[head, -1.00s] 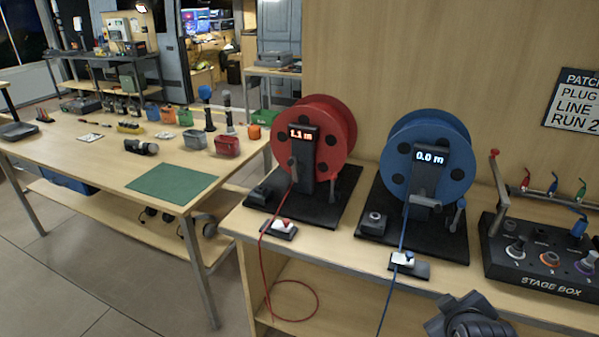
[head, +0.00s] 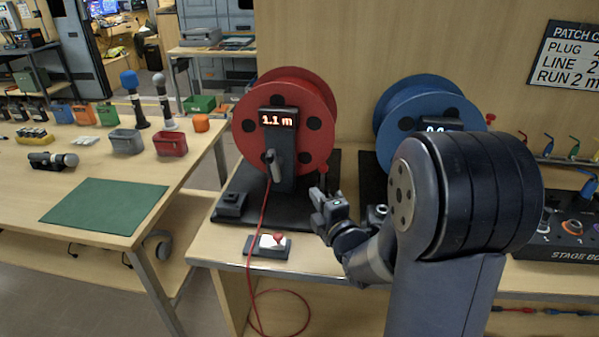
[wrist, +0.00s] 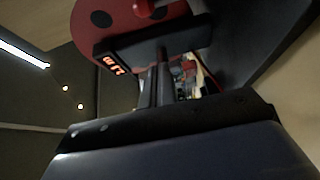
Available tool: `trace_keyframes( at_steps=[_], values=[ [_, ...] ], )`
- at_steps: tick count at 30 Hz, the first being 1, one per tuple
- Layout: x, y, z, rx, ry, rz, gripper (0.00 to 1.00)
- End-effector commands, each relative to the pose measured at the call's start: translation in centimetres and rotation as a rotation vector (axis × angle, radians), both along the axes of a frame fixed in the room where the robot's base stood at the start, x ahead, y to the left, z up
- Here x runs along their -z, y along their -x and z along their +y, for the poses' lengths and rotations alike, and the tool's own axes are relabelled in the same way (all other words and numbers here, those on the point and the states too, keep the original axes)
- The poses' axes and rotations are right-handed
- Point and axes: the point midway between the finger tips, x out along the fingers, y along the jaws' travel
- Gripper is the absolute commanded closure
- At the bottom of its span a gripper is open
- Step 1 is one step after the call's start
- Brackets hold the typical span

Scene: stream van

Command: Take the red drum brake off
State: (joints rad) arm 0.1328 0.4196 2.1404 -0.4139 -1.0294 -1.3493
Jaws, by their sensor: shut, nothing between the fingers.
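The red drum (head: 318,85) stands upright on its black base, with a display reading 1.1 m. A grey crank-like handle (head: 271,165) is on its front. A short red-topped post (head: 323,170), which looks like the brake lever, stands at the drum's lower right, partly hidden by my gripper. My gripper (head: 318,197) is shut and empty, just in front of and below that post; contact cannot be told. In the wrist view, my gripper's fingers (wrist: 160,75) point up toward the drum (wrist: 88,25) and its tilted display (wrist: 115,66).
The blue drum (head: 395,105) is to the right, partly behind my arm. The stage box (head: 565,240) is far right. A side table with a green mat (head: 105,210) is left.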

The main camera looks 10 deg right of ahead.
Motion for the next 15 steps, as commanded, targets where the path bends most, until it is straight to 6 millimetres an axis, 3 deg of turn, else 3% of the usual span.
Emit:
trace_keyframes(
  at_steps=[10,15],
  values=[
    [0.0,-0.2,0.0,0.000,0.000,0.000,1.00],
    [-0.1,-1.8,0.5,-0.002,-0.001,0.000,1.00]
  ],
)
